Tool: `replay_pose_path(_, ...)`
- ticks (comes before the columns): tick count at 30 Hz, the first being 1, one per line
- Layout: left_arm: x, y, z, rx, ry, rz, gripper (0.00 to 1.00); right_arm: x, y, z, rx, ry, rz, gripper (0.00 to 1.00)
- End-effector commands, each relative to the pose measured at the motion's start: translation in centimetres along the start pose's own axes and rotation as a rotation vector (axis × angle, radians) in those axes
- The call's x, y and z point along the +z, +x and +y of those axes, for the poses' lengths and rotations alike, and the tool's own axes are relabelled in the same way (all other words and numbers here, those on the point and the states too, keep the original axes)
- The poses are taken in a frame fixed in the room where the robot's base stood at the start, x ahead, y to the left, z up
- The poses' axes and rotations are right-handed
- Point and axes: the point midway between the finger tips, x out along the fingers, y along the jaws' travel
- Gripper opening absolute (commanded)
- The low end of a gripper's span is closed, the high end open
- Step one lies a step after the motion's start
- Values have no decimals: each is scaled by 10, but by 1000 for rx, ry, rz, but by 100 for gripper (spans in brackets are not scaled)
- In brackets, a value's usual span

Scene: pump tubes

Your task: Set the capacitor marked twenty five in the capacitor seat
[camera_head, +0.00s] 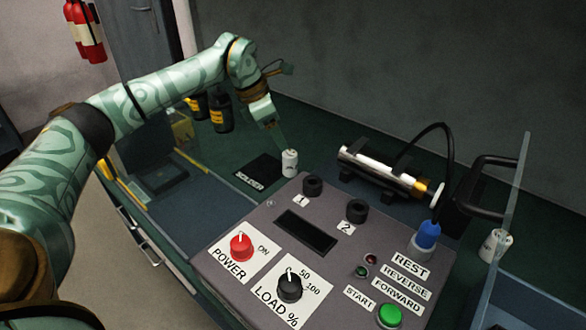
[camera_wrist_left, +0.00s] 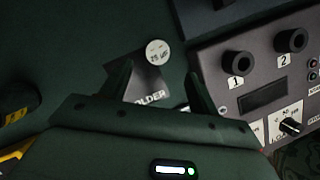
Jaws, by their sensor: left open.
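A white capacitor (camera_head: 289,163) stands upright on the dark green bench, at the right edge of a black mat (camera_head: 256,171). In the left wrist view its round top (camera_wrist_left: 157,52) carries small print that appears to read 25 uF. My left gripper (camera_head: 281,140) is above and beside this capacitor, jaws open. In the left wrist view the two fingertips (camera_wrist_left: 157,82) are spread, with the capacitor top just beyond the gap between them. I cannot tell which part is the capacitor seat. My right gripper does not show.
A grey control console (camera_head: 262,233) with knobs and two black sockets stands right of the capacitor. Another white cylinder (camera_head: 495,245) stands at right near a clear panel (camera_head: 513,195). Dark bottles (camera_head: 220,113) stand left of the gripper.

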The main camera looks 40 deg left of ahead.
Motion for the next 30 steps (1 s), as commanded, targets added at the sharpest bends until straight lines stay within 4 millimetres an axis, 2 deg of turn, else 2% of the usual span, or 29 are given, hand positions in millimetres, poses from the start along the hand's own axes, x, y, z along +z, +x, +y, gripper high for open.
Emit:
replay_pose_path(1, -2, 17, 0, -4, -1, 4, 61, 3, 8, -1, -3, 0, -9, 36)
replay_pose_path(3, -2, 27, 0, -3, -1, 3, 61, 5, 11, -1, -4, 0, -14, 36)
replay_pose_path(11, -1, 44, 1, 0, -1, 0, 61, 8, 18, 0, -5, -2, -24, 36)
replay_pose_path(14, -2, 61, 3, -2, -2, 2, 61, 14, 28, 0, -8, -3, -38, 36)
replay_pose_path(18, -3, 85, 5, -3, -2, 3, 61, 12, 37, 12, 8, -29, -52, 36)
replay_pose_path(21, -2, 90, 4, -1, -1, 0, 61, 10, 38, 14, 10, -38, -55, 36)
replay_pose_path(26, 0, 87, 4, 1, -1, -2, 61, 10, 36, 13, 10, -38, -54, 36)
replay_pose_path(27, 0, 86, 4, 1, -1, -2, 56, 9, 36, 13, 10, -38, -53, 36)
replay_pose_path(30, 0, 86, 4, 1, -1, -2, 28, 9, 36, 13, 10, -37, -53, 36)
